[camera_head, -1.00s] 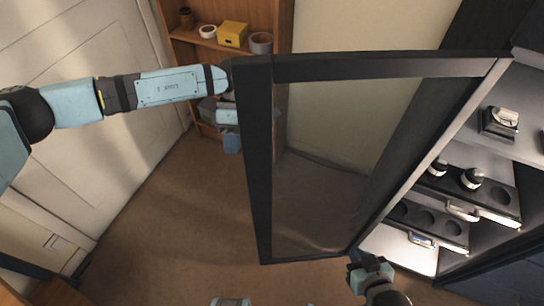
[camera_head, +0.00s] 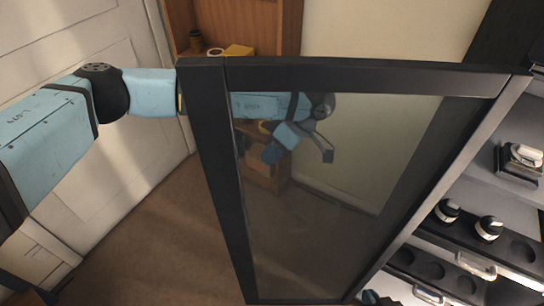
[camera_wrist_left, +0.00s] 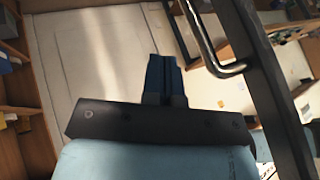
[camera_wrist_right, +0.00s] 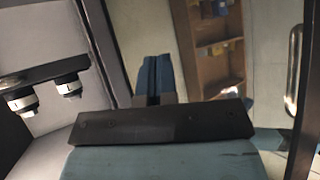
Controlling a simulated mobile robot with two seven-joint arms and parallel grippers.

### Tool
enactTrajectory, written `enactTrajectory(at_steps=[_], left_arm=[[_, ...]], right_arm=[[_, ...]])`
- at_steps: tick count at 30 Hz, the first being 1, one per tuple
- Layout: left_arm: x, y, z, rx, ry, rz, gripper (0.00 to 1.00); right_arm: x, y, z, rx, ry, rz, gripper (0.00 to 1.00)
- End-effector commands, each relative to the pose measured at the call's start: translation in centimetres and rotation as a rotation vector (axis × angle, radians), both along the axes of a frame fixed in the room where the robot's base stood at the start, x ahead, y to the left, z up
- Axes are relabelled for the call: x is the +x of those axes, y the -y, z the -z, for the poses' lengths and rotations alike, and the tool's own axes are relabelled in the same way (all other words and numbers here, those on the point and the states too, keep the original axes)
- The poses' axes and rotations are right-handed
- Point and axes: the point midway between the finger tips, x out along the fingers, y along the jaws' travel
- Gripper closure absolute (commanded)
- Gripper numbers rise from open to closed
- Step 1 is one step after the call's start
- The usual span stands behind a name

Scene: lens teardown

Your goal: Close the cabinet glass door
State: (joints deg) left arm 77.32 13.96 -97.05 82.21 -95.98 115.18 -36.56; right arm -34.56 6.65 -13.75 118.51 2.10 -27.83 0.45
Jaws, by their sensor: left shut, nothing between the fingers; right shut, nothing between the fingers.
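The cabinet glass door (camera_head: 205,150) stands open, its dark frame and clear pane crossing the middle of the head view. Its free edge is at left and its hinge side meets the cabinet at right. My left arm passes behind the free edge; my left gripper (camera_head: 271,153) shows through the glass, on the far side. In the left wrist view its fingers (camera_wrist_left: 165,75) are shut and empty, beside the door frame (camera_wrist_left: 265,75) and curved handle (camera_wrist_left: 212,50). My right gripper (camera_wrist_right: 155,75) is shut and empty, with cabinet contents at its left; contact with the door cannot be told.
The lit cabinet (camera_head: 495,205) at right holds black trays (camera_head: 440,270) and lens-like parts (camera_head: 488,228). A wooden shelf (camera_head: 265,25) stands behind the door, and a white room door (camera_head: 50,50) is at left. Brown floor (camera_head: 150,230) is open between them.

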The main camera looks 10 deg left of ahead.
Motion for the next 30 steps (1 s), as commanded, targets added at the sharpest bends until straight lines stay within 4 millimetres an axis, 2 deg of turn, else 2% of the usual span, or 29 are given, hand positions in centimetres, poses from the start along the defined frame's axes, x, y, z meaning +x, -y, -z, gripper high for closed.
enactTrajectory(at_steps=[1,9,18,30], left_arm=[[-0.4,-0.7,1.1,-0.001,-0.006,-0.001,1.00],[-2.1,-3.7,5.7,0.000,-0.004,-0.003,1.00],[-5.3,-5.2,5.5,-0.002,-0.002,0.000,1.00],[-5.6,-5.3,5.6,-0.001,-0.001,-0.001,1.00]], right_arm=[[-0.2,-0.1,0.2,0.002,-0.005,0.001,1.00],[-0.5,0.0,0.6,-0.001,-0.012,0.002,1.00],[-0.2,0.7,0.0,-0.013,-0.011,0.001,1.00],[0.0,0.6,0.2,-0.011,-0.013,0.004,1.00]])
